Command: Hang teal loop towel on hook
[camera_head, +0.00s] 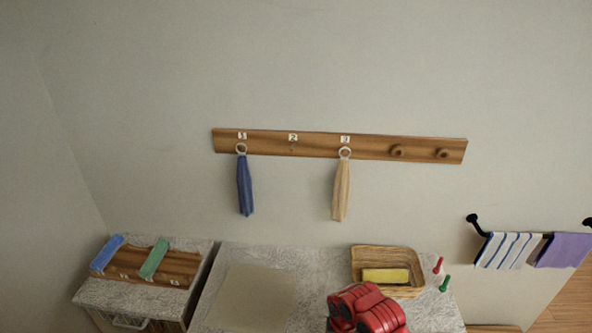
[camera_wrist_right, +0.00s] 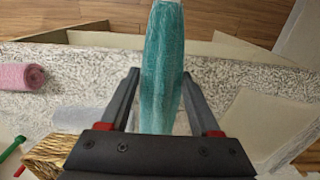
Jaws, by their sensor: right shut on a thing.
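The teal towel (camera_wrist_right: 165,60) shows in the right wrist view, held lengthwise between the two dark fingers of my right gripper (camera_wrist_right: 161,77). A pale bit shows at its top edge; I cannot tell if that is the loop. In the head view the towel is not visible. The wooden hook rail (camera_head: 372,147) is on the wall. A blue towel (camera_head: 245,188) hangs by a ring under label 1 and a cream towel (camera_head: 341,190) under label 3. The spot under label 2 (camera_head: 293,138) has no towel. My left gripper is out of view.
Below the rail, a counter (camera_head: 330,262) carries a wicker basket (camera_head: 387,250) with a yellow item, and red and green pegs. A bar at right holds striped and purple towels. A pink roll (camera_wrist_right: 22,78) shows in the wrist view.

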